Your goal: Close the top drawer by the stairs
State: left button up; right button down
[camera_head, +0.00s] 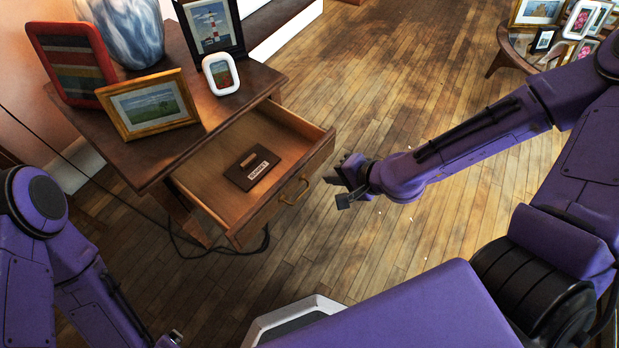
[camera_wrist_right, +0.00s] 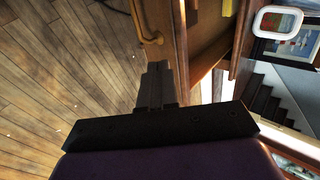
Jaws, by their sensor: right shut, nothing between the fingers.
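The top drawer (camera_head: 285,188) of the wooden side table (camera_head: 150,155) is pulled well out, its inside bare except for a small dark labelled box (camera_head: 252,168). A brass handle (camera_head: 296,191) sits on its front. My right gripper (camera_head: 343,182) is shut and empty, just to the right of the drawer front and apart from it. In the right wrist view the shut fingers (camera_wrist_right: 155,85) point toward the drawer front (camera_wrist_right: 163,20), with the handle (camera_wrist_right: 150,30) just beyond. My left arm is at the lower left; only a bit of its gripper (camera_head: 170,340) shows at the bottom edge.
Framed pictures (camera_head: 150,103) and a blue-white vase (camera_head: 122,30) stand on the table top. White-edged stairs (camera_head: 280,25) are behind it; dark steps (camera_wrist_right: 270,100) show in the wrist view. A low table (camera_head: 520,55) with frames stands at upper right. The wooden floor between is clear.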

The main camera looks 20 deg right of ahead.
aim_at(301, 168)
jog(key=w+a+f+b, duration=0.1)
jog(key=w, duration=0.1)
jog(key=w+a+f+b, duration=0.2)
jog(key=w, duration=0.1)
jog(key=shift+w+a+b, duration=0.2)
jog(key=shift+w+b, duration=0.15)
jog(key=shift+w+a, duration=0.1)
jog(key=shift+w, duration=0.15)
pick_arm(q)
notch_tip(301, 168, down, 5)
jog(key=shift+f, duration=0.15)
